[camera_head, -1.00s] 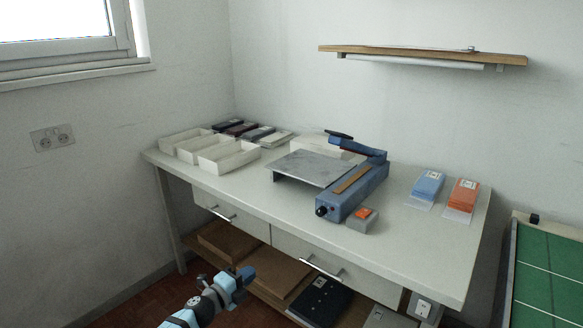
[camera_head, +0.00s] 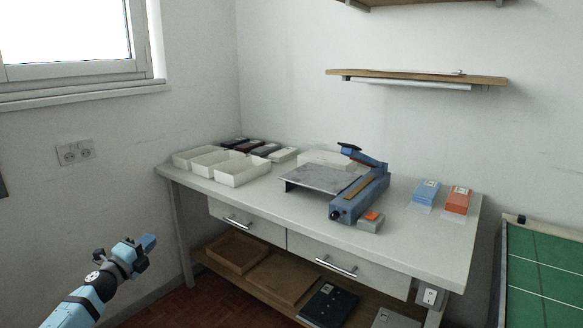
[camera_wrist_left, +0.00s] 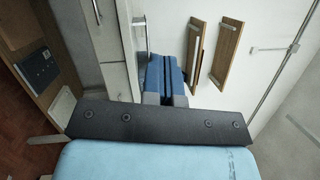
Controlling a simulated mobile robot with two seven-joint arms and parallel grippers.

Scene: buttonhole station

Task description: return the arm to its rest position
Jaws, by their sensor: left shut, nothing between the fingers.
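My left arm comes in from the lower left in the head view, and my left gripper (camera_head: 146,243) is in front of the bench's left end, apart from it. Its blue fingers are together and hold nothing. The left wrist view shows the shut blue fingers (camera_wrist_left: 166,78) over the dark wrist plate, with the drawer fronts behind. My right gripper does not show in any frame.
The workbench (camera_head: 400,237) bears white trays (camera_head: 243,178), a blue lever machine (camera_head: 358,196), and blue (camera_head: 425,191) and orange (camera_head: 457,200) packs. Below are drawers (camera_head: 246,220) and a shelf with boxes. A green board (camera_head: 540,268) stands right. Open floor lies left of the bench.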

